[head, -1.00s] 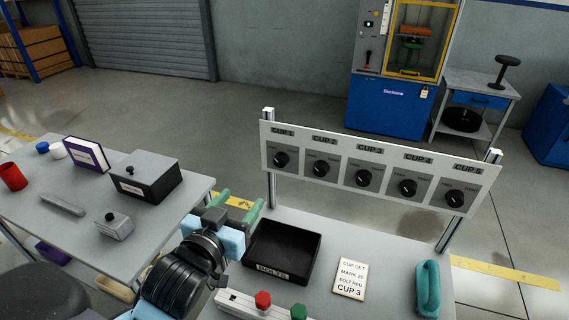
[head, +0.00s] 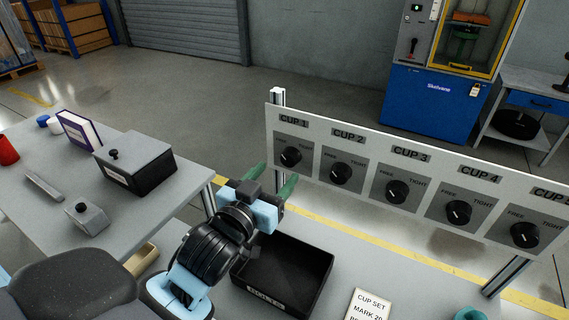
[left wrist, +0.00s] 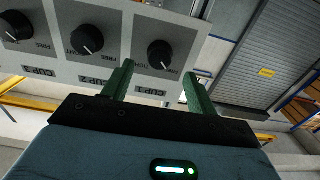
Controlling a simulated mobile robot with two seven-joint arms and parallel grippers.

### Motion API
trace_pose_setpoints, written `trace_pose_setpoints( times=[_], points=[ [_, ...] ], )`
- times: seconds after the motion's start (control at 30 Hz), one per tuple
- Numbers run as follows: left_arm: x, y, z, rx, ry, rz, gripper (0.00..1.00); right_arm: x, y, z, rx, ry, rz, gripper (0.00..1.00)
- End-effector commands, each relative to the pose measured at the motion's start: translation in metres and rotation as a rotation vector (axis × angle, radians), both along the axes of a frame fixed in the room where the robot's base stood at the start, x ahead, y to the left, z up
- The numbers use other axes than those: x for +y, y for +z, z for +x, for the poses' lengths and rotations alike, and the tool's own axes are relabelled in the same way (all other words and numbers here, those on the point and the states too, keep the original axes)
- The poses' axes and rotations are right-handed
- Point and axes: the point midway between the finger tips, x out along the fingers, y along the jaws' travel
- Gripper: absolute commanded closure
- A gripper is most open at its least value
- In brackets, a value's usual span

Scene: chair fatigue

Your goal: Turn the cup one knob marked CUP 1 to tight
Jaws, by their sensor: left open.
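The CUP 1 knob (head: 290,156) is a round black knob at the left end of the upright white panel (head: 410,147). Its white mark is small and seems to lean toward the upper left, the FREE side. My left gripper (head: 277,180) is open, its green fingers reaching toward the panel just below this knob in the head view. In the left wrist view the CUP 1 knob (left wrist: 160,53) shows upside down, ahead of the gap between the open fingers (left wrist: 158,76). The fingers appear apart from the knob. My right gripper is not in view.
Similar knobs for CUP 2 (head: 340,173), CUP 3 (head: 396,191) and others continue rightward on the panel. A black bolts tray (head: 322,290) lies below my left gripper. A metal post (head: 278,97) holds the panel's left end. A side table with a dark box (head: 135,165) stands left.

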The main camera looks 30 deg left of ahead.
Motion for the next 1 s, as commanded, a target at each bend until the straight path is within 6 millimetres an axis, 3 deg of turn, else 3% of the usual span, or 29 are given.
trace_pose_setpoints(
  times=[0.3,0.7,1.0],
  points=[
    [0.002,0.000,0.041,-0.001,0.000,0.001,0.42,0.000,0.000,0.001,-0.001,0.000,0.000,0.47],
    [0.003,0.000,0.047,0.000,0.000,0.000,0.43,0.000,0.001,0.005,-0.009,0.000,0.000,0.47],
    [0.003,0.000,0.047,0.000,0.000,0.000,0.83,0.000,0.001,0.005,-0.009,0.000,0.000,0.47]
  ],
)
